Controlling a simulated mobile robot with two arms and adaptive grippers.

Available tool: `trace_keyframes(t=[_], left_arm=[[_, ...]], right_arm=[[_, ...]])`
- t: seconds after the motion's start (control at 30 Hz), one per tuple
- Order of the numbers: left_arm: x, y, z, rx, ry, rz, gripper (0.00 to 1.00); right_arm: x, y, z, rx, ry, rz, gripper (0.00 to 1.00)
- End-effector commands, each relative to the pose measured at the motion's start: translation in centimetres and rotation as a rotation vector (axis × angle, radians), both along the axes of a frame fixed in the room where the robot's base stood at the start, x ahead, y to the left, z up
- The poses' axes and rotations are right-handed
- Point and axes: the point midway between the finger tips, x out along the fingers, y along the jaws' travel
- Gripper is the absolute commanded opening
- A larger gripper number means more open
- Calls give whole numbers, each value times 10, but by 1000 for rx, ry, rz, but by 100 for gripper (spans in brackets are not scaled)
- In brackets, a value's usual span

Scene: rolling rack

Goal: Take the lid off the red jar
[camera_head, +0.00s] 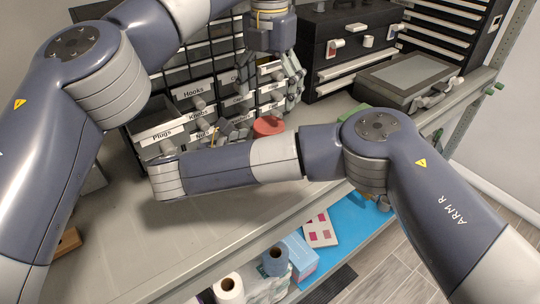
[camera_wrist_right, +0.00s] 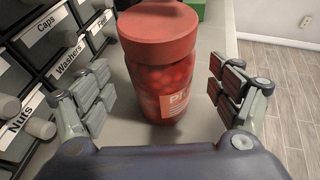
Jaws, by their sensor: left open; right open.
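The red jar (camera_wrist_right: 168,88) stands upright on the grey shelf top, with see-through red sides and a label partly reading "PL". Its wide red lid (camera_wrist_right: 157,32) sits on top. In the head view mostly the lid (camera_head: 268,126) shows; my right arm hides the body. My right gripper (camera_wrist_right: 163,92) is open, with one finger on each side of the jar and visible gaps to it. In the head view my right gripper (camera_head: 228,132) is just left of the jar. My left gripper (camera_head: 290,85) is open, fingers pointing down, above and behind the lid, apart from it.
Labelled drawer bins (camera_head: 195,88) stand behind and left of the jar; the Plugs bin is pulled out. A black toolbox (camera_head: 345,35) and a grey case (camera_head: 408,75) stand at the back right. The shelf top (camera_head: 200,225) is clear in front.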

Motion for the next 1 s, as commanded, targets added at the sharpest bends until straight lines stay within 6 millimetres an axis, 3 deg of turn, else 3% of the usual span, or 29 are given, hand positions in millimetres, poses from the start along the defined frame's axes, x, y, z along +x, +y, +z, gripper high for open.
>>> trace_keyframes(t=[0.3,0.67,1.0], left_arm=[[0,0,0,0,0,-1,80],[0,0,0,-1,1,-1,80],[0,0,0,-1,1,-1,80]], right_arm=[[24,-20,-14,-1,2,-4,84],[27,-22,-14,-2,0,-1,84],[27,-22,-14,-2,0,-1,7]])
